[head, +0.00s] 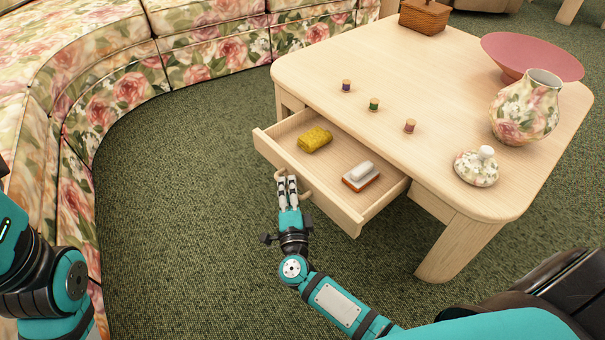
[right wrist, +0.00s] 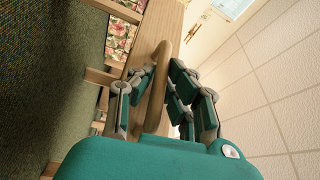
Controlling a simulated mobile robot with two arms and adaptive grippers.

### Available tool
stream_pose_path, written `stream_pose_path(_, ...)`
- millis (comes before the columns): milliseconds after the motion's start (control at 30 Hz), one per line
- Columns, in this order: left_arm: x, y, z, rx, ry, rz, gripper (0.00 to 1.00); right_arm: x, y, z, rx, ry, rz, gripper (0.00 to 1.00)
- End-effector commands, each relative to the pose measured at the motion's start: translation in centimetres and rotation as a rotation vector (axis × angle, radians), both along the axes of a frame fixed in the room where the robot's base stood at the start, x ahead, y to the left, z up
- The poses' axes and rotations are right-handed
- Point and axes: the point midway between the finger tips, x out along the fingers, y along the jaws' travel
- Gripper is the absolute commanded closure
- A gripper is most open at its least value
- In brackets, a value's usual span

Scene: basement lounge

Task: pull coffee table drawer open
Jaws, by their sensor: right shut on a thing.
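The coffee table (head: 430,80) is pale wood with rounded corners. Its drawer (head: 335,197) stands pulled out from the near side, with its inside showing. A yellow folded item (head: 314,140) and a white and orange-brown block (head: 361,176) lie in the drawer. My right gripper (head: 286,181) is at the drawer front, shut on the curved wooden handle (head: 307,189). In the right wrist view the handle (right wrist: 158,85) runs between the fingers. My left arm shows at the lower left of the head view, but its gripper is out of view.
Three thread spools (head: 374,105), a floral jar (head: 525,108), its lid (head: 476,166), a pink bowl (head: 530,55) and a wicker box (head: 424,16) stand on the tabletop. A floral sofa (head: 130,85) curves along the left and back. Green carpet (head: 185,190) between is clear.

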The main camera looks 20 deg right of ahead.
Motion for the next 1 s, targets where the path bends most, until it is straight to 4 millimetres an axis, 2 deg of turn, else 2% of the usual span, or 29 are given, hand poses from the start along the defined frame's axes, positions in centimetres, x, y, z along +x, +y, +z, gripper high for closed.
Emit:
stream_pose_path(200,0.13,0.01,-0.11,-0.001,0.009,0.0,0.6,-0.5,1.06,-0.39,0.0,0.008,-0.002,1.0)
stream_pose_path(567,0.13,0.0,-0.14,0.0,0.009,-0.001,0.6,-0.54,1.11,-0.47,0.0,0.008,-0.003,1.0)
stream_pose_path(600,0.13,0.0,-0.14,0.0,0.009,-0.001,0.6,-0.54,1.11,-0.47,0.0,0.008,-0.003,0.84)
stream_pose_path(667,0.13,0.0,-0.14,0.0,0.009,-0.001,0.6,-0.52,1.1,-0.44,0.0,0.008,-0.003,0.77)
stream_pose_path(900,0.18,0.02,-0.19,0.001,0.01,0.001,0.6,-0.5,1.16,-0.25,0.0,0.004,-0.003,0.77)
stream_pose_path(1000,0.18,0.02,-0.18,0.001,0.011,0.001,0.6,-1.14,1.38,-0.35,0.002,0.005,-0.002,0.77)
